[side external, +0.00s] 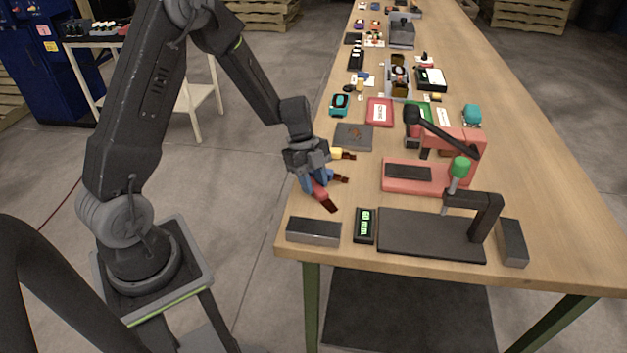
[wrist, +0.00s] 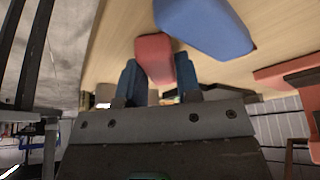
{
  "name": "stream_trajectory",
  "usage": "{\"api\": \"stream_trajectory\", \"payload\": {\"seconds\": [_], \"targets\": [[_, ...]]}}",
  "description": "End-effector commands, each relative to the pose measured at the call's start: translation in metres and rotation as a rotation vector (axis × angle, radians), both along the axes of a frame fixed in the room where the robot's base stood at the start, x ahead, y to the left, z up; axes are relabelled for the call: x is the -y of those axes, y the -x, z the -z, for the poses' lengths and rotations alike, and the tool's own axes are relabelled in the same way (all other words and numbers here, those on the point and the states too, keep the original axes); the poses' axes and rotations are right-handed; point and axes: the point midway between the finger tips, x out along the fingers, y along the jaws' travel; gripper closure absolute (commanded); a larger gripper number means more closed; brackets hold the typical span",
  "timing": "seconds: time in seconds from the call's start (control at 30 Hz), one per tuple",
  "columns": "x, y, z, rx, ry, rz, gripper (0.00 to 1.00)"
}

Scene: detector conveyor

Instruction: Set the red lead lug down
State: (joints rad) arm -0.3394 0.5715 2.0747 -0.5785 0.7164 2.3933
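The red lead lug (side external: 319,191) has a red body and a dark end. It sits at the left edge of the wooden table, low under my gripper (side external: 315,181). In the wrist view the red lug (wrist: 155,56) fills the gap between the two blue fingers of my gripper (wrist: 159,80), which are shut on it. I cannot tell whether the lug touches the tabletop. A blue lug (wrist: 205,25) lies close beside it in the wrist view.
A grey bar (side external: 313,232) and a green-lit meter (side external: 364,226) stand near the front edge. A dark stand (side external: 425,235) and a red press (side external: 400,176) are to the right. A grey plate (side external: 353,137) lies behind. Bare wood shows between the lugs and the press.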

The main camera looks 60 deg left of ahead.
Motion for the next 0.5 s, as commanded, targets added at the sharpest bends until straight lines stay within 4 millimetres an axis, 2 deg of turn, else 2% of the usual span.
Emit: {"api": "stream_trajectory", "payload": {"seconds": [0.03,0.23,0.5], "targets": [[0.0001,0.0001,-0.0001,0.000,0.000,0.000,0.63],[0.0001,0.0002,-0.0003,0.000,0.000,0.000,0.45],[0.0000,0.0000,-0.0026,0.001,0.000,0.000,0.45]]}}
